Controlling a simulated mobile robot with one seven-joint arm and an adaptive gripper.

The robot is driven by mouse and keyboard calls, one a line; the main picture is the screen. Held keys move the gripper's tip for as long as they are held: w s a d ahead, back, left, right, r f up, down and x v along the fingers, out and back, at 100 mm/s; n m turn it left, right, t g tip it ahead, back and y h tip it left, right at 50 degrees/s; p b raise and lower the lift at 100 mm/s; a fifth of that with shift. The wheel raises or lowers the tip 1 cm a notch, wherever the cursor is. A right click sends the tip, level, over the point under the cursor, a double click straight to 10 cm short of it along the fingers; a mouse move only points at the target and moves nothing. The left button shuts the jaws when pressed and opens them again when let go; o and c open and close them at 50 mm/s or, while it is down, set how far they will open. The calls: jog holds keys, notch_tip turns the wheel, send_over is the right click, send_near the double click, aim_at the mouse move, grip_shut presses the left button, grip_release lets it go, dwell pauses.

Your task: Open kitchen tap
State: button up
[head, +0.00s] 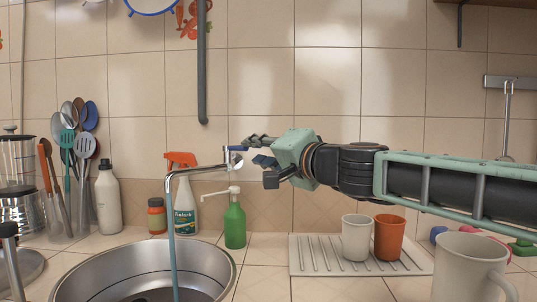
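The kitchen tap (200,169) comes out from the tiled wall, and its spout bends down over the sink (222,268). A thin blue-grey column (172,240) runs from the spout's end down into the sink and looks like running water. The tap's small lever with a blue part (237,149) is at the wall end of the spout. My gripper (256,150) reaches in from the right, with its fingertips just right of the lever. Its fingers look spread apart with nothing between them. I cannot tell whether a finger touches the lever.
A green soap bottle (235,225), a spray bottle (185,208) and a small orange jar (157,215) stand behind the sink. A rack (305,258) with white (356,238) and orange (390,237) cups lies below my arm. A large mug (465,268) stands at front right.

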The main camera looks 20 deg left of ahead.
jog(key=shift+v, duration=2.1)
